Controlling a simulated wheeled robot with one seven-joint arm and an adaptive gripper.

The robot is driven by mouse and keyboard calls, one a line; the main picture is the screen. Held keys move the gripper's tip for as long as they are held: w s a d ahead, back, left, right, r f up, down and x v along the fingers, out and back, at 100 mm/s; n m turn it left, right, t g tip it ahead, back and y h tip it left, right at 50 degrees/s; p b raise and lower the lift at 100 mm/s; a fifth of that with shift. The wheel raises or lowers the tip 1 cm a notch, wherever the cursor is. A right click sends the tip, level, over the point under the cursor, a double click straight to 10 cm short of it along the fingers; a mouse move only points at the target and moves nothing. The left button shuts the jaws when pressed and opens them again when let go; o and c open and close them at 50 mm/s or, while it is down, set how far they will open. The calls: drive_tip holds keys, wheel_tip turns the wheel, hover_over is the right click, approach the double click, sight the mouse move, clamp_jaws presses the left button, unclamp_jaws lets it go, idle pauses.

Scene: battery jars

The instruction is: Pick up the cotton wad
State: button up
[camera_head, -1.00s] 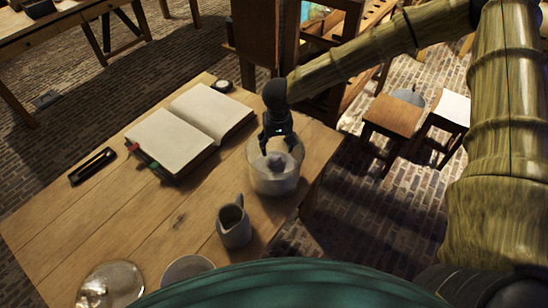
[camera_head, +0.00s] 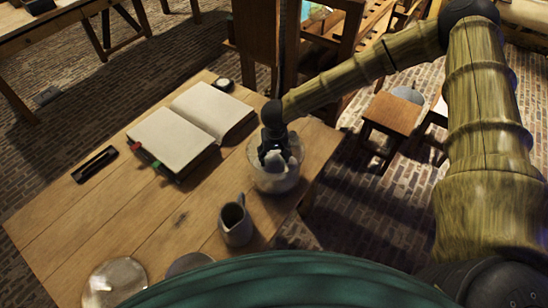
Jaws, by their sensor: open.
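A clear glass jar (camera_head: 290,183) stands on the wooden table near its right edge. A pale cotton wad (camera_head: 275,162) shows inside the jar, partly hidden by my gripper. My gripper (camera_head: 273,156) points down into the jar mouth, with its dark fingers around the top of the wad. The fingers are open. I cannot tell whether they touch the wad.
A grey pitcher (camera_head: 236,224) stands in front of the jar. A glass dish (camera_head: 116,282) is at the front left. Stools (camera_head: 390,115) stand right of the table.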

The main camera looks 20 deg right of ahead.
sight(274, 157)
drive_tip(key=shift+f, duration=0.4)
drive_tip(key=shift+c, duration=0.3)
drive_tip(key=c, duration=0.8)
drive_tip(key=shift+w+r, duration=0.1)
drive_tip(key=shift+r, duration=0.1)
drive_tip(key=shift+r+b, duration=1.3)
drive_tip(key=shift+r, duration=3.55)
drive_tip(key=shift+c, duration=0.2)
